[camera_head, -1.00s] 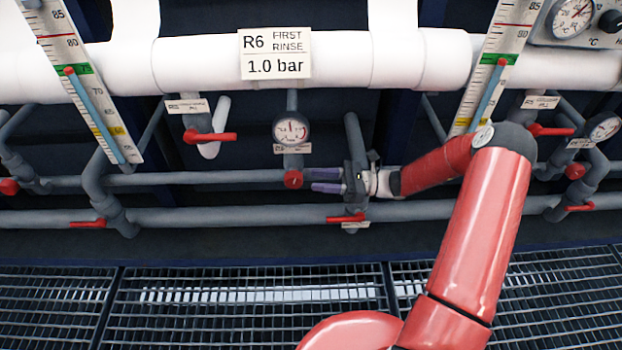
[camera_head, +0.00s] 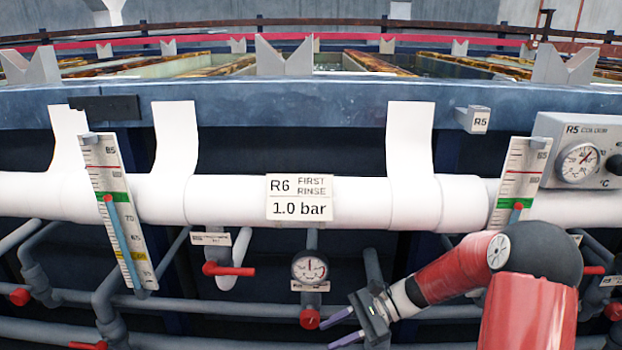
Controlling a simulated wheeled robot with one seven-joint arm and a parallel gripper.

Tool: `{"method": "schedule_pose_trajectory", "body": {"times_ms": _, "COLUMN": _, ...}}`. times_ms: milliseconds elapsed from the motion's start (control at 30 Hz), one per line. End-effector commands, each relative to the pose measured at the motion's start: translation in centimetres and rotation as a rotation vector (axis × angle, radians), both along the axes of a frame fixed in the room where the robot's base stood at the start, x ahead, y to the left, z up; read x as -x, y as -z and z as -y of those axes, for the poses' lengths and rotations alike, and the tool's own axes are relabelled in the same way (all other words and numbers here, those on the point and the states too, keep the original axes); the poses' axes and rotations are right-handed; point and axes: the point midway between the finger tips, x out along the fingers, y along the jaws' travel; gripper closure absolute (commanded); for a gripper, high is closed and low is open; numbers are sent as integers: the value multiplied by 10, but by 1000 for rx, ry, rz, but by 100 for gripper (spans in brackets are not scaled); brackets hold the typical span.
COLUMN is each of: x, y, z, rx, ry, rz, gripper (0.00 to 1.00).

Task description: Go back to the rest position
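My gripper (camera_head: 345,327) is at the lower middle, on the end of my red arm. Its two purple fingers are apart with nothing seen between them, pointing left. The gauge hangs under a white pipe (camera_head: 350,201) with a sign (camera_head: 300,197) reading "R6 FIRST RINSE 1.0 bar".
Grey pipes (camera_head: 230,312) run below the white pipe. A red lever (camera_head: 230,270) is left of the gauge. Sloped thermometer scales (camera_head: 118,215) stand at left and right. An R5 control box (camera_head: 580,150) is at right. Tanks with V-shaped supports (camera_head: 284,55) lie behind the blue beam (camera_head: 330,108).

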Motion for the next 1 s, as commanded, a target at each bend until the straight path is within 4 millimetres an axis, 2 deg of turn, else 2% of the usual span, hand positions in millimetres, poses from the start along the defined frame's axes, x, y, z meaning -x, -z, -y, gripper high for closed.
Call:
{"method": "schedule_pose_trajectory", "body": {"times_ms": 33, "x": 12, "y": -12, "z": -1, "rx": 81, "ry": -52, "rz": 68, "gripper": 65}}
{"method": "schedule_pose_trajectory", "body": {"times_ms": 267, "x": 61, "y": -50, "z": 14, "rx": 403, "ry": -260, "rz": 360, "gripper": 65}}
{"method": "schedule_pose_trajectory", "body": {"times_ms": 700, "x": 149, "y": -130, "z": 65, "rx": 912, "ry": -579, "rz": 945, "gripper": 65}}
{"method": "schedule_pose_trajectory", "body": {"times_ms": 833, "x": 171, "y": -148, "z": 80, "rx": 1025, "ry": -645, "rz": 1106, "gripper": 65}}
{"method": "schedule_pose_trajectory", "body": {"times_ms": 1000, "x": 190, "y": -161, "z": 93, "rx": 1118, "ry": -695, "rz": 1242, "gripper": 65}}
